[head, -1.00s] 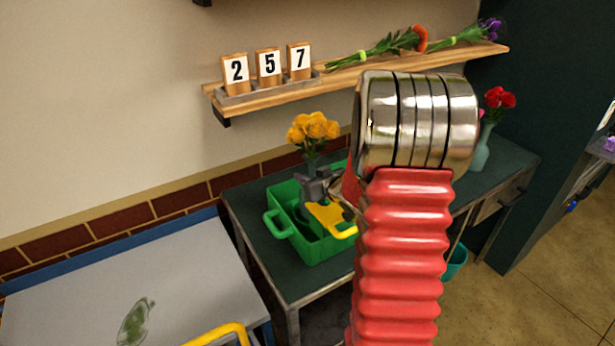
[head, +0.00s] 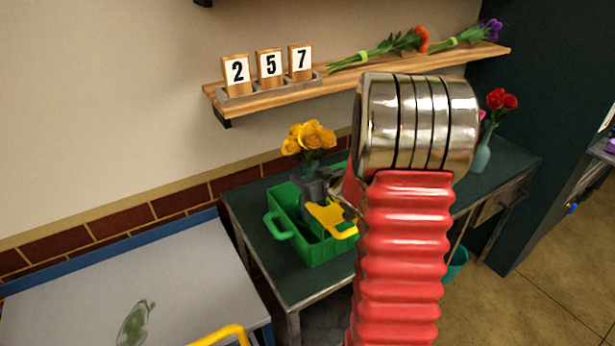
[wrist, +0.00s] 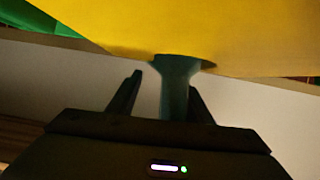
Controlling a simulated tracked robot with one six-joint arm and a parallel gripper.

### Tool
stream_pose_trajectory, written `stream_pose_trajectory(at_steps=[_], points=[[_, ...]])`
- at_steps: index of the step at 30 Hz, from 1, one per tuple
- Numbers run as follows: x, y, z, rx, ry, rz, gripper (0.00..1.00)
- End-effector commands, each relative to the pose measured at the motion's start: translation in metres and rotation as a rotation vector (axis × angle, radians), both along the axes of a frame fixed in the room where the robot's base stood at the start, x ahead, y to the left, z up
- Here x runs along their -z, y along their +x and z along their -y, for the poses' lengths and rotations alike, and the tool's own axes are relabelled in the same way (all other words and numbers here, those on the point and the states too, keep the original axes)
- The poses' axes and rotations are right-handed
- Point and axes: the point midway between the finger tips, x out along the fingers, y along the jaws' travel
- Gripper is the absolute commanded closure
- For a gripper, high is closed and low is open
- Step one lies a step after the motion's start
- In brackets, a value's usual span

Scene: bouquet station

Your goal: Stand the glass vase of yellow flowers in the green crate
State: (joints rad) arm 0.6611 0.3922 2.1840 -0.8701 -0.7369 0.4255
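The yellow flowers (head: 310,137) show above my gripper in the head view, leaning slightly left. The glass vase (wrist: 177,92) shows in the wrist view as a teal neck with a flared end. It is between my gripper's two dark fingers (wrist: 164,95). There is a clear gap at the left finger, and the right finger is close beside the vase. In the head view my gripper (head: 318,185) is over the green crate (head: 318,252). The vase's lower part appears to be inside the crate, but its base is hidden by the crate wall and my gripper.
The crate stands on a dark green table (head: 250,205). A wooden shelf (head: 350,80) with number blocks (head: 268,68) and loose flowers is above. A vase of red flowers (head: 499,100) stands at the right. A grey-topped surface (head: 75,290) is at lower left.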

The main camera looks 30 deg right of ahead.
Motion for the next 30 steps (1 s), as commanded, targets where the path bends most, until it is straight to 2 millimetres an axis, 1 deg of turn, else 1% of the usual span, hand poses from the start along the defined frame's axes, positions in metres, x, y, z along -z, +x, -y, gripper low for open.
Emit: stream_pose_trajectory(at_steps=[1,2,5,8,12,18,30], points=[[0.039,-0.018,-0.007,0.007,0.038,-0.070,0.55],[0.039,-0.019,-0.007,0.008,0.037,-0.069,0.55],[0.034,-0.025,-0.007,0.007,0.035,-0.065,0.55],[0.026,-0.035,-0.007,0.008,0.033,-0.058,0.55],[0.013,-0.053,-0.007,0.009,0.031,-0.046,0.55],[-0.006,-0.076,-0.008,0.007,0.022,-0.029,0.55],[-0.040,-0.113,-0.010,0.003,0.005,0.001,0.55]])
